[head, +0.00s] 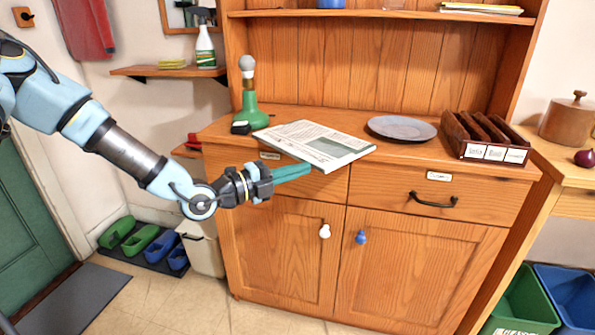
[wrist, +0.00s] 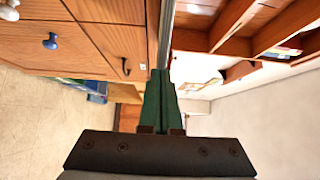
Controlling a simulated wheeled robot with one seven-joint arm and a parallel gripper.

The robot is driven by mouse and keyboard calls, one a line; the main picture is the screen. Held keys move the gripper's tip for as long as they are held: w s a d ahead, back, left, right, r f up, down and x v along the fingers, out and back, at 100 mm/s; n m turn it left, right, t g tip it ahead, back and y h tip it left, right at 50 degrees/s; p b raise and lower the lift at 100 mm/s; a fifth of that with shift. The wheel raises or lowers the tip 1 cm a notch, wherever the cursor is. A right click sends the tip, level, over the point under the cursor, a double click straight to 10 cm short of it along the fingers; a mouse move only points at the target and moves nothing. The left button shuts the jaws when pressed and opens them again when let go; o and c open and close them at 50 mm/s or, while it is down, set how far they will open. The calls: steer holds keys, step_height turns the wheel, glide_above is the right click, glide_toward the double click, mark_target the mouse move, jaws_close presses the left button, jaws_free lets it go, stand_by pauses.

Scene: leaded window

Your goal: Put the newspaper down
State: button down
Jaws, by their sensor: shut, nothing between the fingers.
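The newspaper (head: 314,144) lies flat on the left part of the wooden dresser top (head: 378,154), near its front edge. My gripper (head: 308,169) is in front of the dresser's left drawer, just below the newspaper's front edge. Its green fingers are shut with nothing between them. In the wrist view the shut fingers (wrist: 158,73) point along the dresser front. I cannot tell from the head view whether the fingertips touch the newspaper's edge.
A green lamp base (head: 249,108) stands behind the newspaper to the left. A grey plate (head: 402,128) lies to its right, and a wooden sorter with labels (head: 486,137) stands farther right. Drawer handles and knobs stick out in front. The floor before the dresser is clear.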

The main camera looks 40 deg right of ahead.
mark_target(309, 148)
steer(key=w+d+b, duration=0.1)
steer(key=d+b, duration=0.1)
steer(key=w+d+b, duration=0.2)
steer(key=d, duration=0.1)
steer(key=w+d+b, duration=0.2)
steer(key=d, duration=0.1)
steer(key=shift+w+d+f, duration=0.1)
steer(key=shift+f, duration=0.1)
steer(key=shift+w+d+r, duration=0.2)
steer(key=shift+w+d, duration=0.1)
steer(key=shift+d, duration=0.1)
